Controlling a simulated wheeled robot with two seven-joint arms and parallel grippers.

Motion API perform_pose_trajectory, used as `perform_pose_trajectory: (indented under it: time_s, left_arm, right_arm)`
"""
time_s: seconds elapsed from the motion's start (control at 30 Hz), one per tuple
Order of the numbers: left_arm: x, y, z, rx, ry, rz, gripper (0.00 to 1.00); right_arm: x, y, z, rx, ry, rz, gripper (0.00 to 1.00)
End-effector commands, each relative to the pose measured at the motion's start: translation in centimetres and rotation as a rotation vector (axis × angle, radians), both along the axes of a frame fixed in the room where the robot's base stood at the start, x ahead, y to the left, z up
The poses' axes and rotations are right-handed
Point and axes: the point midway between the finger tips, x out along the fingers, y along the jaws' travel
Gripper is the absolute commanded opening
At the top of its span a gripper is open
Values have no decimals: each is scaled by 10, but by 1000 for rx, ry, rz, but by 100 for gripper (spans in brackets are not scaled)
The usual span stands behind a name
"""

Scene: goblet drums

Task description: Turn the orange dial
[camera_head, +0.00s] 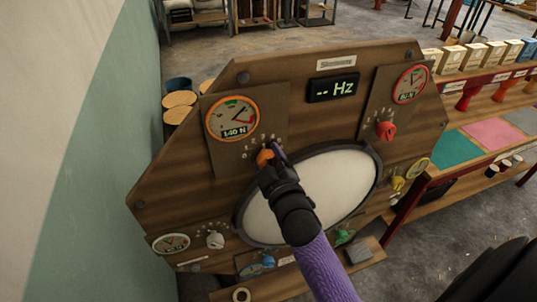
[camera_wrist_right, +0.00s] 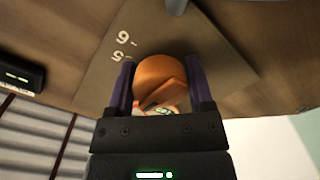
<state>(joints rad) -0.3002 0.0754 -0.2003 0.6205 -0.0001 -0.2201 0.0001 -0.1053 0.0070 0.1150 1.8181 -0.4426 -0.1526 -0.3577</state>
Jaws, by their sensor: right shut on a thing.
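The orange dial (camera_head: 264,157) sits on the upper left plate of the wooden panel, below a round gauge (camera_head: 232,119) that reads 140 N. White numbers are printed around the dial. My right gripper (camera_head: 270,158) is at the dial, its fingers on either side of it. In the right wrist view the orange dial (camera_wrist_right: 160,82) lies between the two dark purple fingers, and the gripper is shut on it. The fingers and arm hide part of the dial in the head view. My left gripper is not in view.
The panel also bears a red dial (camera_head: 386,131), a white dial (camera_head: 214,240), a yellow dial (camera_head: 398,184), a display (camera_head: 333,88) and a large pale drumhead (camera_head: 335,200) under my right arm. A shelf with small boxes (camera_head: 454,59) and cups stands at the right.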

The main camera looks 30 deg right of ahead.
Motion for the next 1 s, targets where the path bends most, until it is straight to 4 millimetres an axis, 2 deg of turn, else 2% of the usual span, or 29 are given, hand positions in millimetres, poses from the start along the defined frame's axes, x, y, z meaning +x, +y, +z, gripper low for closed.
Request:
perform_pose_trajectory:
  time_s: [0.5, 1.0]
  left_arm:
    - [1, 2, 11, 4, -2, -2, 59]
    - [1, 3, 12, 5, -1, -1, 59]
  right_arm:
    - [0, 0, 1, -387, 71, 1, 8]
    - [0, 0, 0, -510, 94, 1, 8]
